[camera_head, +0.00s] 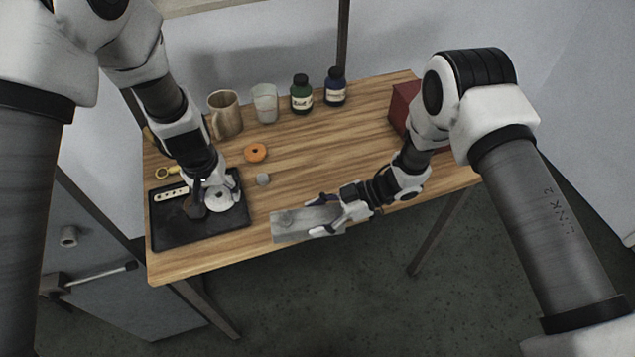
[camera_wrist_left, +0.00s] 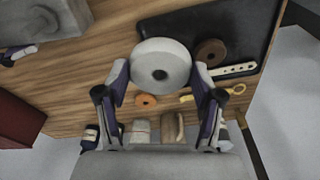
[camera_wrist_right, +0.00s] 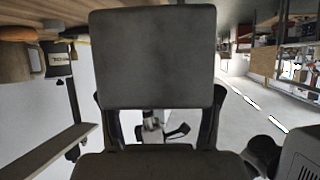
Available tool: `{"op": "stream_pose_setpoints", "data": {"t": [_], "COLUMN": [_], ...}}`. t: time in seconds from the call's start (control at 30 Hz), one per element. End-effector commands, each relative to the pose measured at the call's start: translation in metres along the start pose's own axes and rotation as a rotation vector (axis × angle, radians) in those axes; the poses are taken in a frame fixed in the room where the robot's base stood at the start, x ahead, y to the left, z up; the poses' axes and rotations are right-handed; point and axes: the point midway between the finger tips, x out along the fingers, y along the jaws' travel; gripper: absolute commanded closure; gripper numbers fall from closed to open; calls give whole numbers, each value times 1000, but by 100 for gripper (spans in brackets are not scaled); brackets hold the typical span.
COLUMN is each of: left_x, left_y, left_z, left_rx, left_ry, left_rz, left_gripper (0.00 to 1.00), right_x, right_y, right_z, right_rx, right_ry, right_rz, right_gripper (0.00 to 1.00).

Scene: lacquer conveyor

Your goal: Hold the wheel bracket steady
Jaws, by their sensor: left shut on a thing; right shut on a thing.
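The wheel bracket appears to be the flat grey plate (camera_head: 295,232) with a low round boss, at the table's front edge. My right gripper (camera_head: 320,216) is shut on its right end. The plate fills the upper middle of the right wrist view (camera_wrist_right: 152,58) and shows at the upper left of the left wrist view (camera_wrist_left: 40,22). My left gripper (camera_head: 207,195) is shut on a white wheel (camera_head: 217,199) with a centre hole, over the black tray (camera_head: 190,238). The wheel sits between both fingers in the left wrist view (camera_wrist_left: 160,62). Whether it touches the tray, I cannot tell.
The tray holds a white strip with holes (camera_head: 170,194) and a brown disc (camera_wrist_left: 210,53). A mug (camera_head: 226,115), glass (camera_head: 265,103), two bottles (camera_head: 302,95) and red box (camera_head: 402,100) stand behind.

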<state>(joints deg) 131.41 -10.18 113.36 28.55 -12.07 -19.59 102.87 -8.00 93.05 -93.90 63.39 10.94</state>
Motion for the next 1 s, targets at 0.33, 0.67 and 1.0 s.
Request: {"op": "stream_pose_setpoints", "data": {"t": [0.33, 0.67, 1.0], "left_x": [-4, 7, 24], "left_y": [0, 0, 0], "left_z": [-1, 1, 3], "left_rx": [0, 0, 0], "left_ry": [0, 0, 0], "left_rz": [0, 0, 0], "left_gripper": [74, 74, 74], "right_x": [1, 2, 1], "right_y": [-11, 0, 19], "right_z": [-1, 5, 12], "right_rx": [-2, -3, -2], "right_ry": [1, 2, 2], "right_rz": [1, 2, 2], "right_gripper": [100, 100, 100]}}
